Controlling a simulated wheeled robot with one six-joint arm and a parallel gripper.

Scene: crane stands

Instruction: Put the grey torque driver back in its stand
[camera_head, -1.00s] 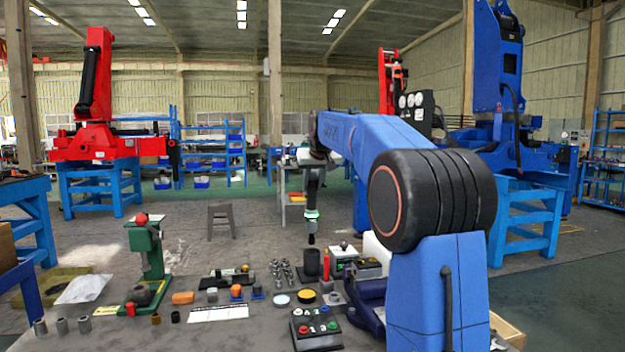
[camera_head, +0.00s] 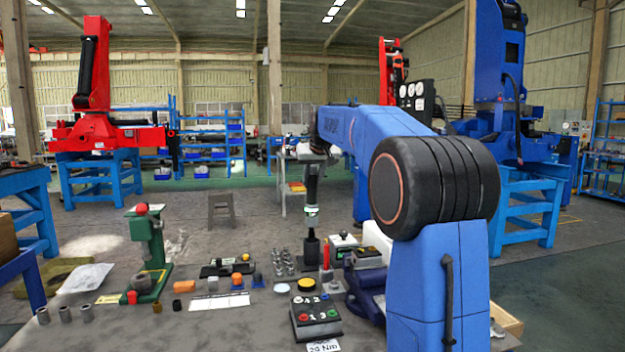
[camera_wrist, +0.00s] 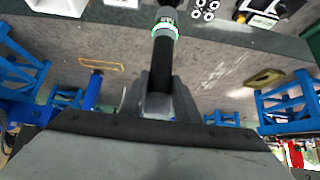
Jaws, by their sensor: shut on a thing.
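The torque driver (camera_head: 311,211) hangs upright below my wrist, with a dark body and a bright green-white band. It also shows in the wrist view (camera_wrist: 163,50), running away from the jaws. My gripper (camera_wrist: 160,88) is shut on its dark body; in the head view the gripper (camera_head: 313,183) is small and dark. A black cylindrical holder (camera_head: 311,254), which looks like the stand, is upright on the bench directly under the driver. The driver's lower end lines up with the holder's top. I cannot tell whether it is inside. The wrist view does not clearly show the holder's mouth.
Several metal sockets (camera_head: 281,262) stand left of the holder, and a red upright cylinder (camera_head: 325,256) stands close right. A button box (camera_head: 316,317) is in front.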

